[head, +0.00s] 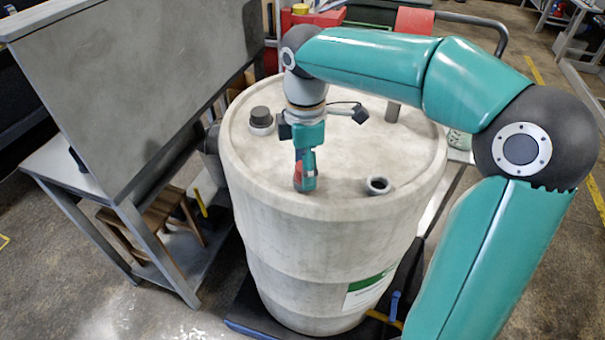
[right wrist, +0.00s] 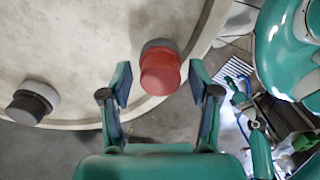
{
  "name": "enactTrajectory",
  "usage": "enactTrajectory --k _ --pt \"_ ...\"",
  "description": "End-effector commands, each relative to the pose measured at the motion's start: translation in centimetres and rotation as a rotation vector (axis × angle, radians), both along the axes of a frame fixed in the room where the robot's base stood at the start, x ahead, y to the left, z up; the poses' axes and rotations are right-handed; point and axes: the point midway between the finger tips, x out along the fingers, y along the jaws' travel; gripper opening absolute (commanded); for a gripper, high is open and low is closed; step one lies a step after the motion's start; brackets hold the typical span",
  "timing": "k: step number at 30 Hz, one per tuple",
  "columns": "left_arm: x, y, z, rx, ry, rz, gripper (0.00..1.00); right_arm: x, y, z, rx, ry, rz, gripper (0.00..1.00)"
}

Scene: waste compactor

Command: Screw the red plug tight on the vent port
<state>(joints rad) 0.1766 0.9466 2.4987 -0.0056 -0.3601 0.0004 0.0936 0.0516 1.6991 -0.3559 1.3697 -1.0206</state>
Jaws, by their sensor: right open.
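The red plug (right wrist: 160,73) sits on a dark grey collar (right wrist: 160,46) near the rim of the pale drum (head: 250,215). The collar looks like the vent port; whether the plug is fully seated cannot be told. My right gripper (right wrist: 160,85) is open, with its fingers on either side of the plug and visible gaps between. In the head view my right gripper (head: 304,178) points down over the drum's near side and mostly hides the plug (head: 298,181).
A dark cap on a pale neck (head: 260,116) stands on the drum top at the back left. A grey metal panel (head: 140,80) stands close on the left, above a wooden stool (head: 160,215).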

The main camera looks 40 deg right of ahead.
Motion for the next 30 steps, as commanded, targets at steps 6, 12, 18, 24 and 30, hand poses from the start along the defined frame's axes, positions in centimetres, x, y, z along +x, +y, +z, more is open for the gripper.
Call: enactTrajectory --k 6,12,18,24,30 --pt "0.0 0.0 0.0 0.0 0.0 0.0 0.52 0.0 0.0 0.0 0.0 0.0 0.0 0.43" --pt "0.0 0.0 0.0 0.0 0.0 0.0 0.52 0.0 0.0 0.0 0.001 0.001 0.001 0.1" --pt "0.0 0.0 0.3 0.0 0.0 0.0 0.52 0.0 0.0 0.3 0.001 0.001 0.001 0.06" --pt "0.0 0.0 1.4 0.0 0.0 0.0 0.52 0.0 0.0 1.4 0.0 0.0 0.001 0.06" --pt "0.0 0.0 2.5 0.0 0.0 0.0 0.52 0.0 0.0 2.7 0.0 0.0 0.0 0.06"
